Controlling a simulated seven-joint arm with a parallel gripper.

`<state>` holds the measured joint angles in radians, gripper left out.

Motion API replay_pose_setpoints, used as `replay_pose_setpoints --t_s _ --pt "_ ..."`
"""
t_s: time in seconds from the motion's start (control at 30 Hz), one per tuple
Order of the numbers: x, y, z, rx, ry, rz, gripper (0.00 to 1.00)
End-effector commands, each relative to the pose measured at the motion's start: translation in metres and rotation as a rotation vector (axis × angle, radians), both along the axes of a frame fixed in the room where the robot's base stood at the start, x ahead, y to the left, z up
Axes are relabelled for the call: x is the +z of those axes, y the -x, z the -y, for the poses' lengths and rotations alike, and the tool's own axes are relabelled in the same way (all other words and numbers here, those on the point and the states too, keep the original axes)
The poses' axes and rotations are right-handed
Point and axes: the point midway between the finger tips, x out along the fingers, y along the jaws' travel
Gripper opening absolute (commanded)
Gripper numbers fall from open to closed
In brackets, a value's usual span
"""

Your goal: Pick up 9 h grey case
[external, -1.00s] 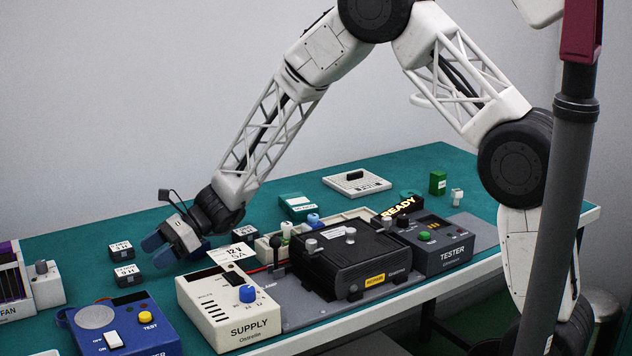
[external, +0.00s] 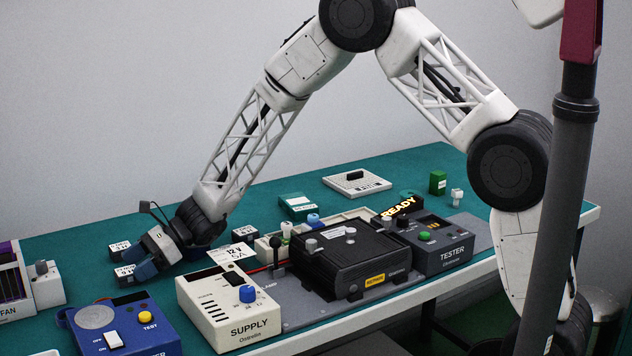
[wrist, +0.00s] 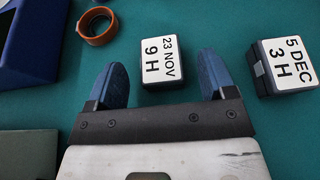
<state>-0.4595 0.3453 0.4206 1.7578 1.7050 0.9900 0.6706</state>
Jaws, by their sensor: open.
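The 9 h grey case is a small dark grey box with a white label reading "23 NOV 9 H" (wrist: 162,62). In the wrist view it lies between my two blue fingertips, with a gap on each side. In the external view it is the nearer small case (external: 125,272), partly hidden by my gripper (external: 139,262). My gripper is open and empty, pointing down and leftward close to the case. Its height above the table is hard to tell.
A similar case labelled "5 DEC 3 H" (wrist: 287,68) lies just right of my right finger. An orange ring (wrist: 98,26) and a dark blue device (wrist: 28,40) are to the left. The cream supply box (external: 228,308) stands at the front.

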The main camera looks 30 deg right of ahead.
Motion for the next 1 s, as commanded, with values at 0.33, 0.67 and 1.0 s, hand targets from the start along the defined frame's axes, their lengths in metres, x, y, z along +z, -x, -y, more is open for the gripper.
replay_pose_setpoints --t_s 0.33,0.67,1.0 --pt "-0.009 0.000 -0.021 0.000 0.001 0.000 0.77" --pt "-0.009 0.000 -0.020 0.000 0.000 0.000 0.77" --pt "-0.009 0.000 -0.020 0.000 0.000 0.000 0.47"
